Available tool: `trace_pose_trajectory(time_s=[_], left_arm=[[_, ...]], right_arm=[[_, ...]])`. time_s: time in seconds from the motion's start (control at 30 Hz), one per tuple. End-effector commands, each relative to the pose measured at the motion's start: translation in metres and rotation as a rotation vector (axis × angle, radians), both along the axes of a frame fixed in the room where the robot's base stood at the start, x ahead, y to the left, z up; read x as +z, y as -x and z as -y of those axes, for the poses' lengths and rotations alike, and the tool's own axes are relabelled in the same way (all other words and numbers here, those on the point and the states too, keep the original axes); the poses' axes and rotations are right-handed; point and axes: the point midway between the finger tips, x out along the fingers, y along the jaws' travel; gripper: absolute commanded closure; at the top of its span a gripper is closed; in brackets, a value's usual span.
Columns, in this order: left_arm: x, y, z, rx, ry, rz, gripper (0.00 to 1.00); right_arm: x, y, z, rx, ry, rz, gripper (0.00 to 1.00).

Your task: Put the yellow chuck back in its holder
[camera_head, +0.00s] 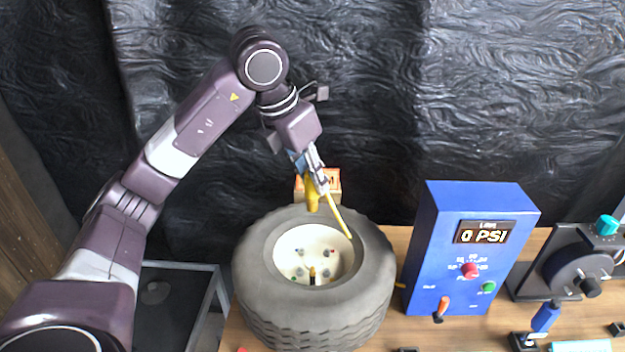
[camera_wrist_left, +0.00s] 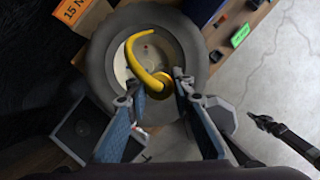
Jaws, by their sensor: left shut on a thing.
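The yellow chuck (camera_head: 313,194) is in my left gripper (camera_head: 312,176), above the back rim of the tyre in the head view. A yellow hose (camera_head: 340,217) slants down from it toward the tyre's right inner edge. In the left wrist view the chuck (camera_wrist_left: 184,85) shows as a round yellow end between the fingers of my left gripper (camera_wrist_left: 160,98), and the hose (camera_wrist_left: 140,57) curves away over the wheel. I cannot make out the chuck's holder for sure.
The tyre (camera_head: 262,275) lies flat on the wooden bench (camera_head: 395,240). An orange box (camera_head: 330,181) stands behind it. Right of it is the blue control box (camera_head: 425,240) reading 0 PSI. A black device with a dial (camera_head: 570,270) stands farther right.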

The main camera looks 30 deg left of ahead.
Motion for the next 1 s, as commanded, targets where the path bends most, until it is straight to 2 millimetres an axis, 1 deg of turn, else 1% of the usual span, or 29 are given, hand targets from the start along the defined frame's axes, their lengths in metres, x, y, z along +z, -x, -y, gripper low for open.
trace_pose_trajectory(time_s=[0.37, 0.47, 1.0], left_arm=[[0.001, 0.000, 0.000, 0.000, 0.000, 0.002, 1.00], [0.005, 0.000, 0.000, 0.000, 0.000, 0.002, 1.00], [0.058, 0.000, 0.000, 0.000, 0.000, 0.002, 1.00]], right_arm=[[0.002, 0.000, 0.001, 0.000, 0.001, -0.001, 1.00], [0.005, 0.000, 0.001, 0.000, 0.001, -0.001, 1.00], [0.052, 0.001, 0.001, 0.000, 0.001, -0.001, 1.00]])
